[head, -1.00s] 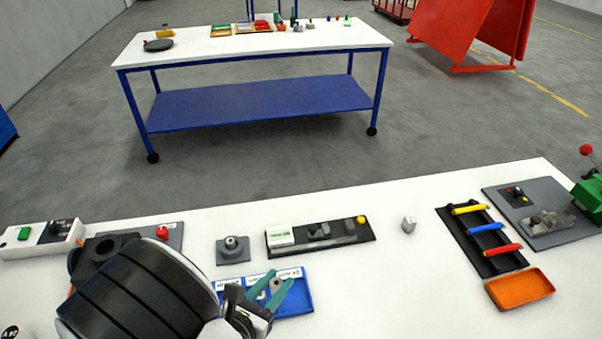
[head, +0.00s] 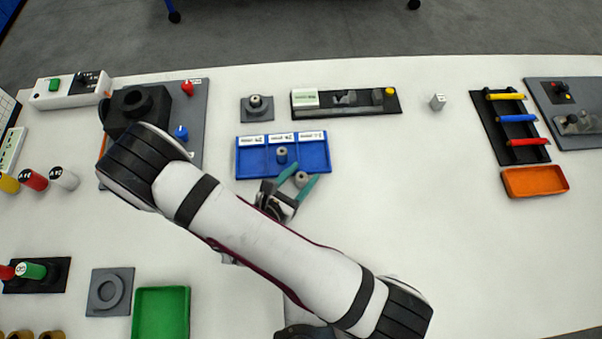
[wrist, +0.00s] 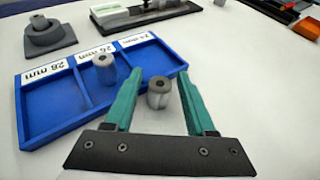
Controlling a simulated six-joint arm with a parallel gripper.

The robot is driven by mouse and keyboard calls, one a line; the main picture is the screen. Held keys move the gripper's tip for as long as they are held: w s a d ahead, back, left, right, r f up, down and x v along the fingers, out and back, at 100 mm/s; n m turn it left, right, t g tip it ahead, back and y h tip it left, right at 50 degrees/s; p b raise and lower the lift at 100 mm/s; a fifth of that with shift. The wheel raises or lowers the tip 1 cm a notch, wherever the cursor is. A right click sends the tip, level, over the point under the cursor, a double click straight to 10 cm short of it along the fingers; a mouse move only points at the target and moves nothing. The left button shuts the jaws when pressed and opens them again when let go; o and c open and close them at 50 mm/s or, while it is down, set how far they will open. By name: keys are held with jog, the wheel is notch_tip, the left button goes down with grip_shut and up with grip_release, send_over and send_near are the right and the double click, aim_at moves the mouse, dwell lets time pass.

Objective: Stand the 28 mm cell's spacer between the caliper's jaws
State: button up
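The blue tray (head: 243,170) has three labelled cells. In the wrist view the left cell (wrist: 48,100), marked 28 mm, is empty. A grey spacer (wrist: 105,70) stands in the middle cell, marked 26 mm, and the right cell looks empty. Another grey spacer (wrist: 159,93) with a hole in its top appears just outside the tray's front edge. My gripper (wrist: 157,75) is open, its teal fingers on either side of this spacer with gaps showing. The head view also shows this spacer (head: 301,179). The caliper (head: 362,102) lies on a dark board behind the tray.
A grey plate with a round post (head: 256,104) stands behind the tray, left of the caliper. An orange tray (head: 535,181) and a rack of coloured bars (head: 515,119) are farther right. The table front right is clear.

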jog(key=shift+o, duration=0.2)
jog(key=v, duration=1.2)
jog(key=s+d+r+m+g+y, duration=0.2)
jog(key=d+r+m+g, duration=0.4)
jog(key=m, duration=0.7)
jog(key=s+d+r+m+g+y, duration=0.2)
jog(key=s+d+r+m+g, duration=0.3)
jog(key=m, duration=0.8)
jog(key=d+r+g, duration=0.1)
jog(key=g, duration=0.1)
jog(key=shift+d+r+g+y, duration=0.25)
jog(key=shift+d+g+y, duration=0.05)
jog(key=shift+d, duration=0.1)
jog(key=shift+o, duration=0.5)
jog(key=r+m+t+y, duration=0.1)
jog(key=m, duration=0.1)
jog(key=a+r+m+y, duration=0.1)
jog(key=m+y, duration=0.1)
jog(key=m, duration=0.1)
jog(key=s+a+r+m+t+y, duration=0.1)
jog(key=m+y, duration=0.1)
jog(key=m, duration=0.1)
jog(key=shift+s+a+r+t, duration=0.1)
jog(key=shift+a+r+t, duration=0.05)
jog(key=shift+r+t, duration=0.2)
